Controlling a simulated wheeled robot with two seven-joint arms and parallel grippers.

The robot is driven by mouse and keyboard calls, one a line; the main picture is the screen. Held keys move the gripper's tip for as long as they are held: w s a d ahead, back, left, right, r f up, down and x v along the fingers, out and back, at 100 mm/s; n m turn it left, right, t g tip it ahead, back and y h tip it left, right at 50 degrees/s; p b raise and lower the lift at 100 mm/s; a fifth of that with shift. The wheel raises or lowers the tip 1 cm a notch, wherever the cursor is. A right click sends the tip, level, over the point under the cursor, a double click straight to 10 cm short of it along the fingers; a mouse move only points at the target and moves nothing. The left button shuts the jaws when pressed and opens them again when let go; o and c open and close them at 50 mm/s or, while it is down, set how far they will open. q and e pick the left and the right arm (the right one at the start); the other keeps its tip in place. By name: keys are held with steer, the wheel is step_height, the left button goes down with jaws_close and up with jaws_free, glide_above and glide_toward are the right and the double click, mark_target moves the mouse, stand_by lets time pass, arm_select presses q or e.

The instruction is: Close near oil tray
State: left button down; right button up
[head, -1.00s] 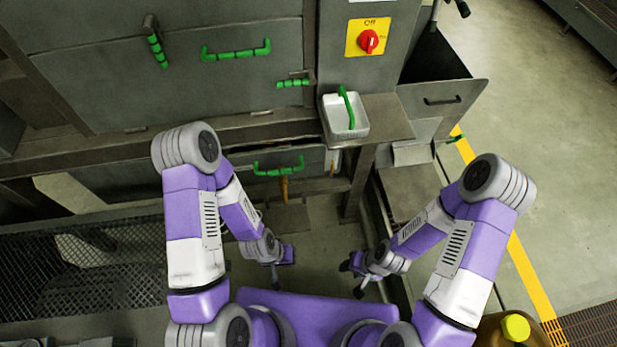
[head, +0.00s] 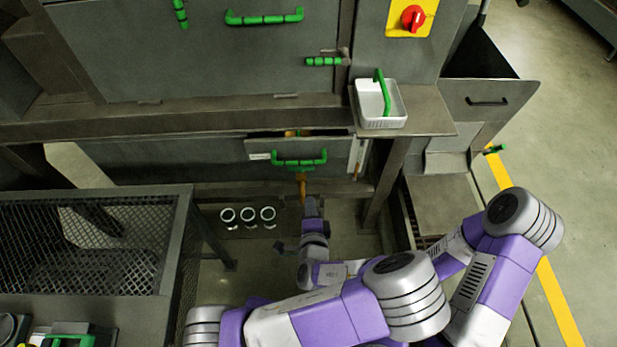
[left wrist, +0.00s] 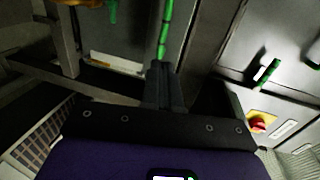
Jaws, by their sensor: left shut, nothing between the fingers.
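The near oil tray (head: 340,156) is a grey metal drawer under the machine in the head view. A narrow dark gap shows above its front, so it stands slightly pulled out. Its green handle (head: 299,162) faces me. My left gripper (head: 311,200) is shut and empty, just below and in front of that handle, pointing at the tray. In the left wrist view the closed fingers (left wrist: 165,82) point at a green bar (left wrist: 165,30), probably this handle; whether they touch cannot be told. My right gripper is hidden behind my left arm.
A white basket (head: 382,110) with a green handle sits on a ledge right of the tray. An orange pipe (head: 302,187) hangs below the tray. A mesh-sided table (head: 188,225) stands at left. Several white rings (head: 248,214) lie low between. A red switch (head: 413,17) is above.

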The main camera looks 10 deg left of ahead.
arm_select(q)
steer(key=b+x, duration=0.3)
steer(key=x, duration=1.1)
steer(key=shift+d+r, duration=0.2)
steer(key=shift+r, duration=0.05)
steer(key=shift+w, duration=0.1)
